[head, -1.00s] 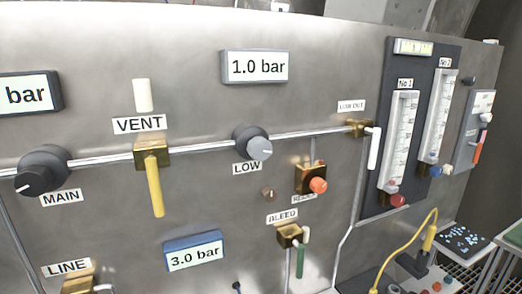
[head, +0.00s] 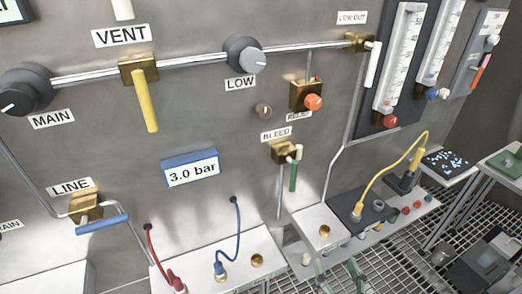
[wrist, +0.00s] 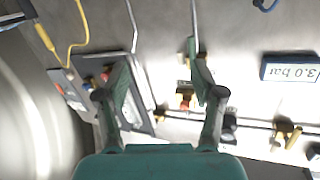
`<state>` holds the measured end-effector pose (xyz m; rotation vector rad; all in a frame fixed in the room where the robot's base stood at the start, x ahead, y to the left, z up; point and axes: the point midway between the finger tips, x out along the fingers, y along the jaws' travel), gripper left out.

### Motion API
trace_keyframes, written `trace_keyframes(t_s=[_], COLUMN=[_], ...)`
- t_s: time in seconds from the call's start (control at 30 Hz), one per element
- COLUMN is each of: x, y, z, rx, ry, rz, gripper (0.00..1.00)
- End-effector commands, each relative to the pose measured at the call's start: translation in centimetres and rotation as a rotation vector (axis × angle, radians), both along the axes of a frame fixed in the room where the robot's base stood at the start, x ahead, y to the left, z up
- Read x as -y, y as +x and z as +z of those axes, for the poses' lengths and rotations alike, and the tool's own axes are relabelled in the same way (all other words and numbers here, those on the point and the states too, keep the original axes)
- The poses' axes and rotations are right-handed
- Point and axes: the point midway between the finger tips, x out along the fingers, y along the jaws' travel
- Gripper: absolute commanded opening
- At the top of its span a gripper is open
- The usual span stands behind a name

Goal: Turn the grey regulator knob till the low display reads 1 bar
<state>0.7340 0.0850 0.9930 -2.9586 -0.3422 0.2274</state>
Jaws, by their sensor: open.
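The grey regulator knob (head: 246,56), labelled LOW, sits on the steel panel's pipe in the head view, with a light pointer line on its face. In the wrist view, which is upside down, the dark knob (wrist: 229,124) is partly hidden behind a finger. The low display is out of the head view now; a second ago it read 1.0 bar. My gripper (wrist: 157,66) is open and empty, its green fingers apart and well short of the panel. Two green shapes at the bottom of the head view may be its fingertips.
The yellow VENT handle (head: 146,100) and MAIN knob (head: 24,90) lie left of the knob. The orange relief knob (head: 313,102) and green bleed handle (head: 293,176) are below right. The lower display (head: 191,168) reads 3.0 bar. A shelf (head: 326,224) with a yellow cable juts out below.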

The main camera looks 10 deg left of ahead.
Motion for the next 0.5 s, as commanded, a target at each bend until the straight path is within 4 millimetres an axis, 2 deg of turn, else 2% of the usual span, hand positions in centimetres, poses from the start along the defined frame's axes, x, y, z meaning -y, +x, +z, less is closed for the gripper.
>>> trace_keyframes(t_s=[0.03, 0.2, 0.5], x=[-0.7, -2.9, -6.6], y=[1.1, 3.9, 6.9], z=[1.6, 6.0, 14.7], rx=[0.016, 0.034, 0.070], ry=[0.006, 0.020, 0.026], rz=[0.014, 0.067, 0.161], gripper=[0.68, 0.68, 0.68])
